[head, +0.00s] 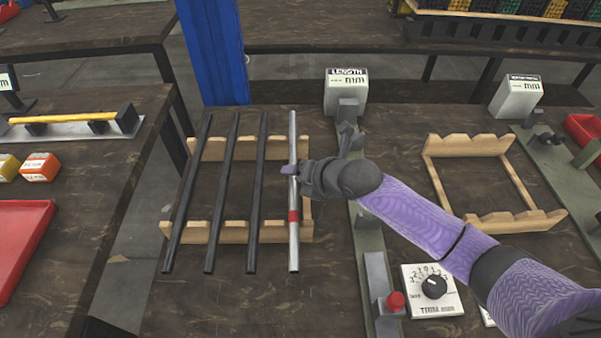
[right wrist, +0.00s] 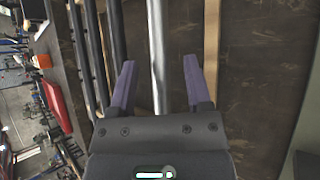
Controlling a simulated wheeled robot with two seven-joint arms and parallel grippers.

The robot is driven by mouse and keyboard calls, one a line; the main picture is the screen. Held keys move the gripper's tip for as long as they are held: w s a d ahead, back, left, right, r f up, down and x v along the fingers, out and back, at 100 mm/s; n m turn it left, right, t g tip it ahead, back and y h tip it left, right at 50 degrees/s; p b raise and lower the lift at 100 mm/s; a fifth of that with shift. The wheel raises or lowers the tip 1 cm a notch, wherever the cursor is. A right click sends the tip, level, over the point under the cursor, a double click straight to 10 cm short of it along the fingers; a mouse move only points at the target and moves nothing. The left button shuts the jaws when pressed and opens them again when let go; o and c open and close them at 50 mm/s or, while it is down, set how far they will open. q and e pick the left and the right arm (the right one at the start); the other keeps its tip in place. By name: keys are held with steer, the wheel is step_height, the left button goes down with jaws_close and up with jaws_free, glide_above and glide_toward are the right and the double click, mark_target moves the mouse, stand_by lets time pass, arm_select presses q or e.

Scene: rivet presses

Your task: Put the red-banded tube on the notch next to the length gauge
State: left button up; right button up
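The red-banded tube (head: 294,245), silver with one red band, lies across the left notched wooden rack (head: 230,148), to the right of several black tubes (head: 222,190). The length gauge (head: 346,90) is a white box marked LENGTH at the head of a grey-green rail, right of this rack. My right gripper (head: 288,170) is over the tube's middle. In the right wrist view my right gripper (right wrist: 158,85) is open, with the silver tube (right wrist: 158,50) between its fingers and gaps on both sides. My left gripper is not in view.
An empty notched rack (head: 470,145) stands to the right, near a second white display box (head: 516,98). A dial panel (head: 432,290) and a red button (head: 395,301) are near the front. A blue post (head: 213,50) stands behind the left rack.

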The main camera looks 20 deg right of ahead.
steer(key=shift+r, duration=0.25)
arm_select(q)
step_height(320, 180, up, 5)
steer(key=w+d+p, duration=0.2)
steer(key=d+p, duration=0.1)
steer(key=p, duration=0.2)
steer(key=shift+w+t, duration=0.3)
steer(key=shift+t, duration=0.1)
arm_select(e)
steer(key=v, duration=1.1)
steer(key=shift+s+d+r, duration=0.15)
steer(key=shift+s+r, duration=0.05)
steer(key=shift+s, duration=0.15)
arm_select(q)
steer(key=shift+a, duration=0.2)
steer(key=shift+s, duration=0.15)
